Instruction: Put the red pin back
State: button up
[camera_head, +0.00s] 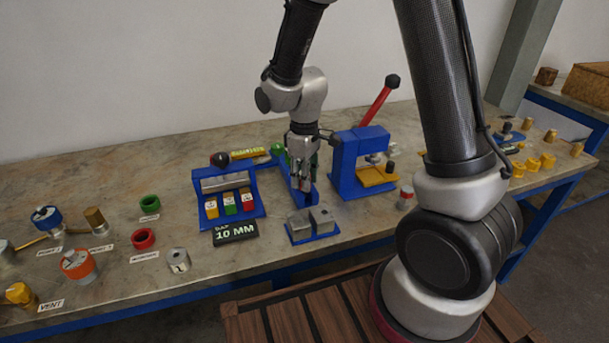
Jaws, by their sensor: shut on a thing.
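My gripper (302,172) points down over a narrow blue stand (305,198) near the middle of the bench. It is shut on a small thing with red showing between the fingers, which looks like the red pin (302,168). The fingers hide most of it, and I cannot tell whether its lower end touches the stand.
A blue press (346,160) with a red lever stands just right of my gripper. A grey block fixture (312,222) and a "10 MM" sign (235,233) are in front. Bare bench shows at the back left.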

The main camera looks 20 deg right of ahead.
jog(key=shift+f, duration=0.15)
jog(key=o, duration=1.1)
notch_tip(320, 180, up, 12)
jog(key=s+d+r+m+t, duration=0.1)
jog(key=s+d+r+m, duration=0.2)
jog(key=s+d+r, duration=0.1)
jog(key=s+d+r+m+t, duration=0.2)
jog(key=s+d+r+m, duration=0.1)
jog(key=s+d, duration=0.3)
jog(key=s+d+r+m+t, duration=0.1)
jog(key=s+d+r+m, duration=0.2)
jog(key=s, duration=0.6)
jog(key=shift+d+r, duration=0.95)
jog(key=shift+r, duration=0.15)
